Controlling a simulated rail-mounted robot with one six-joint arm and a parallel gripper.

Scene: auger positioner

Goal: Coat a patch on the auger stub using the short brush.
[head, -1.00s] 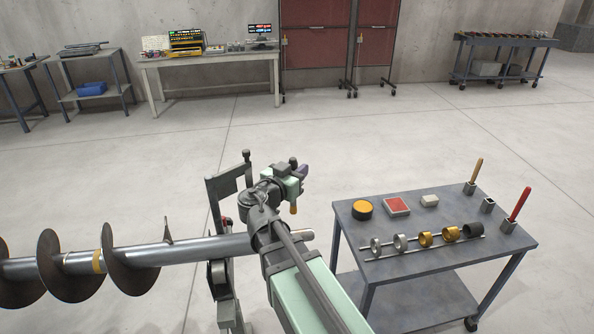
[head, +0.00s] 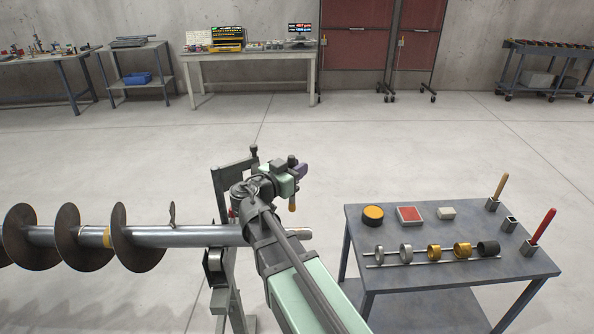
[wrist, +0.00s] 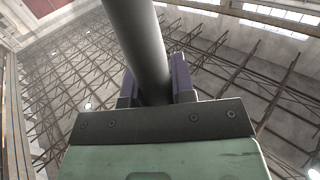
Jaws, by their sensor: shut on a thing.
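The auger stub is the bare grey shaft (head: 190,236) at the right end of the auger in the head view. Its right end passes behind my arm. My gripper (head: 299,175) is above and slightly right of the visible stub and apart from it in the picture. Its purple fingers are shut on the short brush, of which an orange part (head: 292,206) shows below the gripper. In the wrist view, my gripper (wrist: 156,88) shows both purple fingers. A dark grey cylinder (wrist: 143,45) rises between them; I cannot tell what it is. The bristles are not clear.
A stand (head: 222,190) rises behind the stub. One cart socket (head: 509,224) is empty, between a wooden-handled and a red-handled tool.

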